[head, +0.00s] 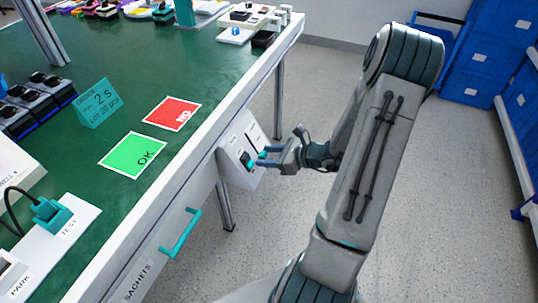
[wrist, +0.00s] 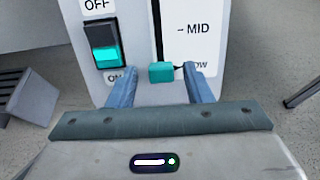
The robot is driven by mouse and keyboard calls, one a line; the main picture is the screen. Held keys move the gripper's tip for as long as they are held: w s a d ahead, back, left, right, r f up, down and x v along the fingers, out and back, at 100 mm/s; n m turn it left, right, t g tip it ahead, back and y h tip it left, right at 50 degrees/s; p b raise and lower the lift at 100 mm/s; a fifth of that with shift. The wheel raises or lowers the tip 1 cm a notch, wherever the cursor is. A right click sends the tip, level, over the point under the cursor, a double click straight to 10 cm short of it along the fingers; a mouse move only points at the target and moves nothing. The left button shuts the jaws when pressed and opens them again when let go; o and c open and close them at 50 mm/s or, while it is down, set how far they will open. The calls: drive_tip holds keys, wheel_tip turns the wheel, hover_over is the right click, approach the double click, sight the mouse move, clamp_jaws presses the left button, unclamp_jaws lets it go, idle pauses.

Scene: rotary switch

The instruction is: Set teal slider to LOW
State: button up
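The teal slider (wrist: 161,72) is a small block at the lower end of a dark vertical slot in a white control panel (head: 228,152). A dark pointer at its right side is level with the LOW label (wrist: 199,64), whose first letter is hidden. The MID label (wrist: 195,28) is higher up. My gripper (wrist: 160,80) is open, with its two blue-grey fingers to the left and right of the slider and visible gaps on both sides. In the head view my gripper (head: 265,156) is at the panel's face, and the slider is hard to make out there.
A rocker switch (wrist: 103,45) with a lit teal lower half sits left of the slot, between OFF and ON labels. The panel is mounted on the side of a green-topped workbench (head: 120,185). A drawer with a teal handle (head: 181,235) is nearby.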

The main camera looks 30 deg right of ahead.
drive_tip(key=shift+s+d+r, duration=0.25)
drive_tip(key=shift+d+r, duration=0.05)
drive_tip(key=shift+d, duration=0.05)
drive_tip(key=p+v, duration=0.3)
drive_tip(key=v, duration=0.9)
drive_tip(key=shift+s+d, duration=0.15)
drive_tip(key=shift+s, duration=0.2)
drive_tip(key=shift+r, duration=0.1)
drive_tip(key=s+a+r+n+g+h+p, duration=0.25)
drive_tip(key=a+r+n+g+p, duration=0.65)
drive_tip(key=a+r+n, duration=0.65)
drive_tip(key=s+a+r+n+t+h+p, duration=0.1)
drive_tip(key=r+n+p, duration=0.4)
drive_tip(key=r, duration=0.5)
drive_tip(key=s+a+r+n+t+h+p, duration=0.1)
drive_tip(key=s+a+r+n+h+p, duration=0.2)
drive_tip(key=r, duration=0.8)
drive_tip(key=s+n+h+p, duration=0.2)
drive_tip(key=n+p, duration=0.1)
drive_tip(key=shift+a+n+h, duration=0.25)
drive_tip(key=shift+n+h, duration=0.1)
